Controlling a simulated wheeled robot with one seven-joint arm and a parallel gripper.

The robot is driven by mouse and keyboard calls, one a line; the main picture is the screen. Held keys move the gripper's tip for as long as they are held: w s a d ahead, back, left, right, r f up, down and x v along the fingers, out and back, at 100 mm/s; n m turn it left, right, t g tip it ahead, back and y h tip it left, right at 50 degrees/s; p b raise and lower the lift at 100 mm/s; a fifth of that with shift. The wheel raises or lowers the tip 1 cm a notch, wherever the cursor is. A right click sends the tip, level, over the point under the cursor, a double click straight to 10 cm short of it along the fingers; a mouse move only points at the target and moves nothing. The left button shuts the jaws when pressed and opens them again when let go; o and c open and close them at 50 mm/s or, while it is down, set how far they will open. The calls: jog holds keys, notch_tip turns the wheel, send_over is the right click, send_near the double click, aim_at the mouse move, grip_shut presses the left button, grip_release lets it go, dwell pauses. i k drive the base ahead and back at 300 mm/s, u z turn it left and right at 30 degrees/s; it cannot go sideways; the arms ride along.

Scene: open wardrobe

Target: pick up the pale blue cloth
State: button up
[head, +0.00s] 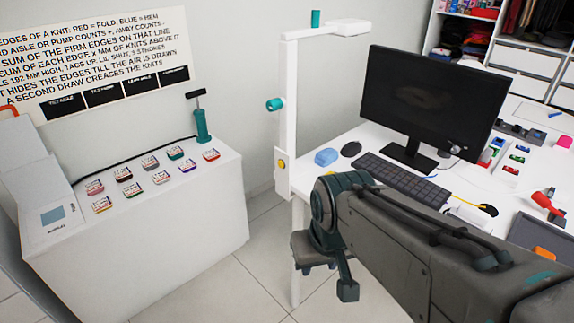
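A small, lumpy pale blue thing, which looks like the cloth (326,157), lies on the white desk (318,182) near its left end. It is beside a black mouse (351,149). My arm reaches in from the lower right, and its wrist bends down in front of the desk's near left edge. My gripper (330,278) hangs below the desk top, nearer to me than the cloth and apart from it. Its fingers are dark and small, and I cannot tell how far apart they are. I see nothing held in it.
A monitor (425,95) and a keyboard (403,181) stand right of the cloth. A white post (289,120) rises at the desk's left end. A white cabinet (150,235) with several small labelled packets stands at left. Tiled floor (262,262) is clear between cabinet and desk.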

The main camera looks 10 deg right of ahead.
aim_at(324, 158)
jog(key=u, duration=0.2)
jog(key=k, duration=0.5)
jog(key=u, duration=0.2)
jog(key=i, duration=1.25)
jog(key=z, duration=1.25)
jog(key=i, duration=0.65)
jog(key=z, duration=0.5)
